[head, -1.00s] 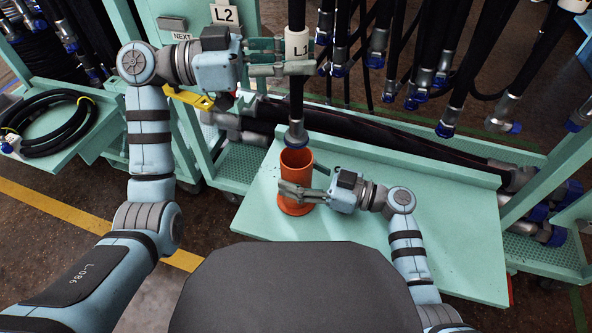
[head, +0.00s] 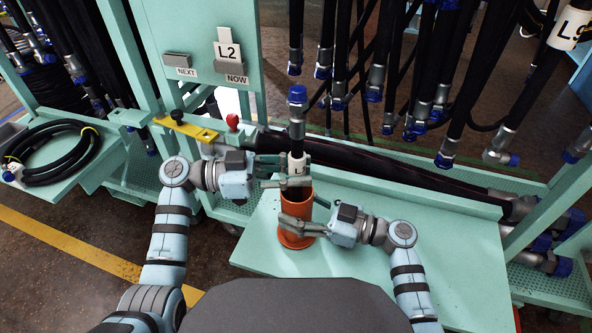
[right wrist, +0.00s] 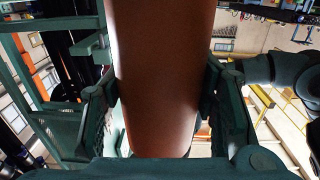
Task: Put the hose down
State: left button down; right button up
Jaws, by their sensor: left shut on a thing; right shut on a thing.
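The black hose (head: 297,131) stands roughly upright over the orange tube (head: 297,210), with a metal fitting and a blue cap (head: 297,93) at its top. A white label (head: 297,163) is on the hose, partly covered by my fingers. My left gripper (head: 300,172) is shut on the hose at the label, just above the tube's rim. The hose's lower end is hidden, apparently inside the tube. My right gripper (head: 300,228) is shut around the tube on the green shelf (head: 420,245). In the right wrist view the tube (right wrist: 160,80) fills the space between its fingers.
Several hoses with blue caps hang at the back right. A thick dark hose (head: 400,165) lies behind the shelf. A coiled hose (head: 55,150) rests on a left side tray. A yellow bracket (head: 185,128) and a red knob (head: 232,121) stand behind my left gripper. The shelf's right part is clear.

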pick_arm(q)
jog(key=shift+f, duration=0.45)
jog(key=c, duration=1.3)
grip_release()
jog(key=shift+c, duration=0.2)
jog(key=shift+r, duration=0.45)
jog(key=a, duration=1.2)
jog(key=shift+s+r, duration=0.15)
jog(key=shift+s, duration=0.05)
pick_arm(e)
jog(key=o, duration=1.3)
jog(key=shift+o, duration=0.2)
